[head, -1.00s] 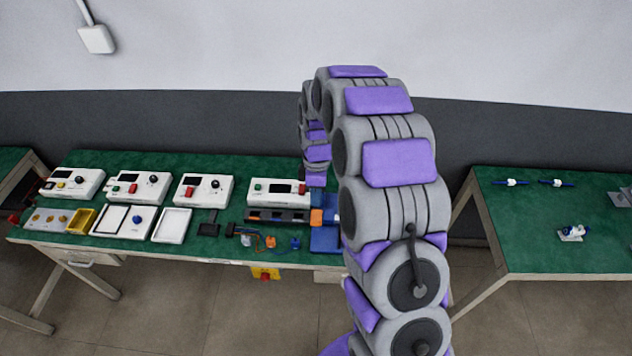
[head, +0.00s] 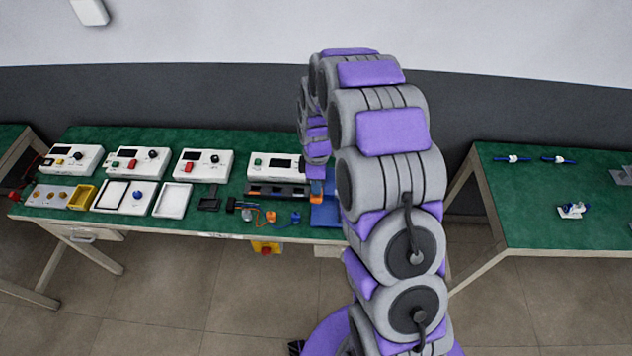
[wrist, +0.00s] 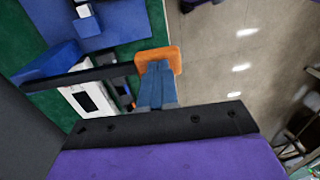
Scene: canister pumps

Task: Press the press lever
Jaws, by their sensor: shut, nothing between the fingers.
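The press lever shows in the wrist view as a dark bar (wrist: 85,73) with an orange end pad (wrist: 170,56). My gripper (wrist: 157,68) has its blue fingers together and empty, over the orange pad. I cannot tell whether they touch it. A blue block (wrist: 48,62) stands by the bar's left part, next to a blue base plate (wrist: 120,30). In the head view the blue base (head: 325,216) is at the table's right end, and my gripper (head: 317,188) is above it. My arm hides part of the press there.
A row of white control boxes (head: 203,164) stands along the back of the green table (head: 150,225). A second green table (head: 540,225) is to the right, with bare floor between.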

